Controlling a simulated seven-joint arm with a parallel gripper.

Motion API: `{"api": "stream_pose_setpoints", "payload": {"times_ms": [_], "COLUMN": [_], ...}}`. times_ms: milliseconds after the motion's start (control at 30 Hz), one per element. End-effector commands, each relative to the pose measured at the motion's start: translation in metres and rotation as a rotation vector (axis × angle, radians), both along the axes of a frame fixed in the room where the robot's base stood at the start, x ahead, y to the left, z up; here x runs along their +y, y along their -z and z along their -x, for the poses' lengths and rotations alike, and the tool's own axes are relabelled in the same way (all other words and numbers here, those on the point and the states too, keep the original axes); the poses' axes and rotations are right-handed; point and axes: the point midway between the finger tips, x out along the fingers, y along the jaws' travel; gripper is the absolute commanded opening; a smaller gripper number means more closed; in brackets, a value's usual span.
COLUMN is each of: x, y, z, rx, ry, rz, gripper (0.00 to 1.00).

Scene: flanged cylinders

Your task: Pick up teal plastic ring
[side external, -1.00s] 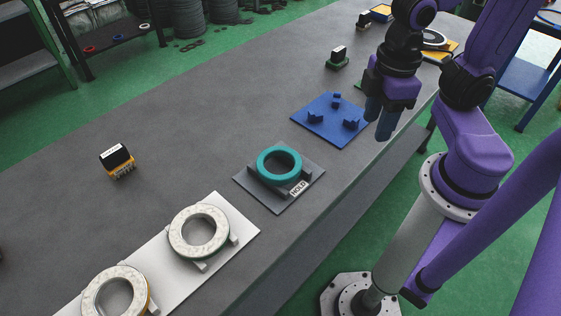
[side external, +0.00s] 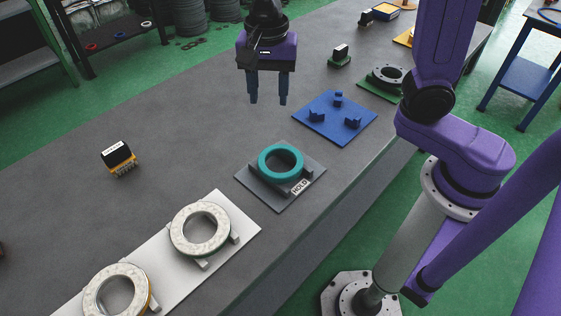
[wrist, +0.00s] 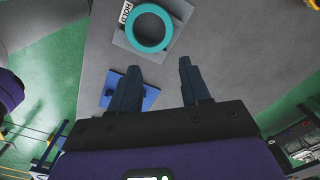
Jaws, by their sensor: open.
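The teal plastic ring (side external: 261,163) lies on a grey fixture plate (side external: 250,188) marked HOLD, near the middle of the table. It also shows in the wrist view (wrist: 134,32), ahead of the fingertips. My gripper (side external: 268,102) is open and empty, with its fingers pointing down. It hangs above the table behind the ring, clear of it. In the wrist view both fingers (wrist: 158,64) are apart with nothing between them.
A blue plate with raised blocks (side external: 322,131) lies right of the ring. A white plate (side external: 240,218) holds two pale rings at the front left. A black-topped block (side external: 116,155) stands at the left. A green plate (side external: 372,93) bears a grey flanged part.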

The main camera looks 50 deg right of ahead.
Motion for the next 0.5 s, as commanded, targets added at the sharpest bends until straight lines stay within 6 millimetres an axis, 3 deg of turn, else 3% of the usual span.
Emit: {"api": "stream_pose_setpoints", "payload": {"times_ms": [100,300,500], "x": [0.006,0.009,0.008], "y": [0.0,0.001,0.027], "z": [-0.012,-0.02,-0.019], "rx": [0.004,0.004,0.009], "ry": [0.149,0.265,0.273], "rz": [0.002,0.003,0.007], "gripper": [0.47,0.47,0.47]}}
